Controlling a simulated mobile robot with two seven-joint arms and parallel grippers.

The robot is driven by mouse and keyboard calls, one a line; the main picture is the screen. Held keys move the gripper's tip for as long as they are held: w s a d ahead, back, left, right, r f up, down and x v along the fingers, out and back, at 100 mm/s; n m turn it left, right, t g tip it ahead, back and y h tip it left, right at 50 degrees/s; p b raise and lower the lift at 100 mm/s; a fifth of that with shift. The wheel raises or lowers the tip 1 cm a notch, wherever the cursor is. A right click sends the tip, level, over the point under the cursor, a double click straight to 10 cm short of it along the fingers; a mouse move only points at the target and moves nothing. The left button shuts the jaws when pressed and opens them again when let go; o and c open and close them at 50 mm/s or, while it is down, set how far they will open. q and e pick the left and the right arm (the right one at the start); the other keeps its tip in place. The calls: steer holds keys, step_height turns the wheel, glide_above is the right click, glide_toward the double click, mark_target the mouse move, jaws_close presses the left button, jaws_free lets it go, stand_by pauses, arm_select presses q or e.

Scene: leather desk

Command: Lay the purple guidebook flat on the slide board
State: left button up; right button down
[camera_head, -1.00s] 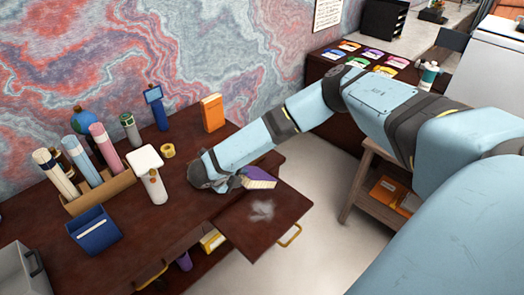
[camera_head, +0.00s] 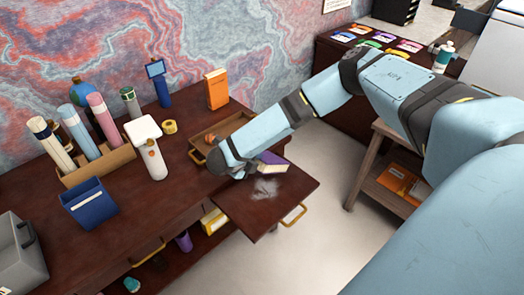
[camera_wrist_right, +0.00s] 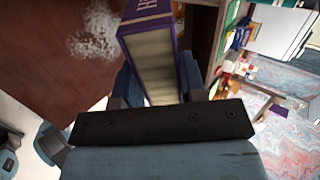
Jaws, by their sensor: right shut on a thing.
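The purple guidebook (camera_head: 272,165) is held by my right gripper (camera_head: 256,170), low over the slide board (camera_head: 245,215) near its back edge. In the right wrist view the book (camera_wrist_right: 150,50) stands between the two fingers (camera_wrist_right: 157,88), its pale page edges facing the camera and its purple cover around them. It looks tilted, not flat; I cannot tell whether it touches the board. The slide board sticks out from the desk and has a whitish dusty smudge (camera_head: 264,190); the smudge also shows in the wrist view. My left gripper is not in view.
On the desk are a white scanner-like device (camera_head: 145,135), a blue box (camera_head: 90,203), a holder with rolled tubes (camera_head: 95,165) and an orange book (camera_head: 217,89). The board's front half is clear.

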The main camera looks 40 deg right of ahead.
steer(key=shift+f+b, duration=0.6)
steer(key=shift+f, duration=0.3)
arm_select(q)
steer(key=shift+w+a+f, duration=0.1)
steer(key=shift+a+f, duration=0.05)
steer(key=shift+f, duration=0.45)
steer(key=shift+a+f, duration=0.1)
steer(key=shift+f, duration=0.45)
arm_select(e)
step_height(320, 180, down, 2)
steer(key=shift+f, duration=0.2)
steer(key=c, duration=0.8)
jaws_free()
steer(key=shift+c, duration=0.2)
